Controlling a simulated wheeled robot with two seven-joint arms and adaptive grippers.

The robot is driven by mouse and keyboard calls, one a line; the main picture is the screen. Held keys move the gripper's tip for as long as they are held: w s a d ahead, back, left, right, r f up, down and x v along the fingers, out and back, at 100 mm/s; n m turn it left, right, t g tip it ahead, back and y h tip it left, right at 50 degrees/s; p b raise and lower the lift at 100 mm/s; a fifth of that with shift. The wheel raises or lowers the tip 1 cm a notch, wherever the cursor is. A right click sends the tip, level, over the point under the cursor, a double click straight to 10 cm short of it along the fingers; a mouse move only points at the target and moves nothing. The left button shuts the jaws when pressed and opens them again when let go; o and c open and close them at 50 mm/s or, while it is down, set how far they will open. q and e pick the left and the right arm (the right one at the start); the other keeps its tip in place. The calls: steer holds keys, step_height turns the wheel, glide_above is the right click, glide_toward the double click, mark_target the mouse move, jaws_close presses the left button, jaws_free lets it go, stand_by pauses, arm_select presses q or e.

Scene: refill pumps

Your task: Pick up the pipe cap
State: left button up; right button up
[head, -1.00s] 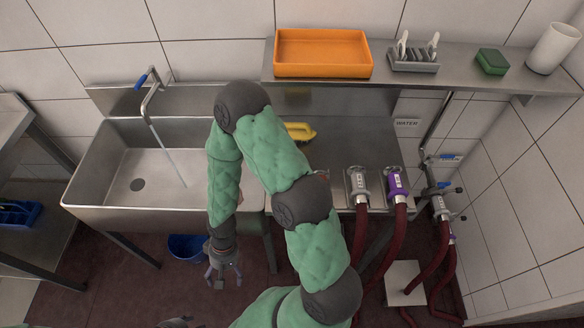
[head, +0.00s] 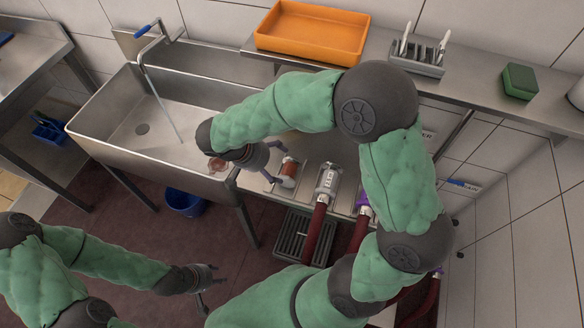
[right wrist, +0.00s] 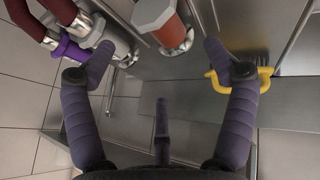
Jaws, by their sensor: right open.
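A short cylinder with an orange-red body and a white end, which looks like the pipe cap (head: 288,171), is on the steel counter right of the sink. It also shows at the top of the right wrist view (right wrist: 170,30). My right gripper (head: 271,166) is over the counter just left of it in the head view. In the right wrist view its fingers (right wrist: 161,75) are spread and empty, with the cylinder beyond them. My left gripper (head: 205,295) hangs low over the floor at the lower left; its finger opening is too small to judge.
Hose couplings, one grey (head: 328,180) and one purple (right wrist: 72,48), are close beside the cylinder. A yellow object (right wrist: 264,72) lies behind a right finger. The sink (head: 110,115) is to the left. A shelf with an orange tray (head: 312,35) is behind.

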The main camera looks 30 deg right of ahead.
mark_target(287, 173)
steer(key=x, duration=0.3)
steer(key=shift+f+b, duration=0.3)
steer(key=shift+s+b+x, duration=0.15)
steer(key=shift+b+x, duration=0.25)
steer(key=shift+x, duration=0.9)
steer(key=shift+s+b+x, duration=0.15)
steer(key=shift+b+x, duration=0.25)
steer(key=shift+x, duration=0.9)
steer(key=shift+a, duration=0.1)
steer(key=c, duration=1.6)
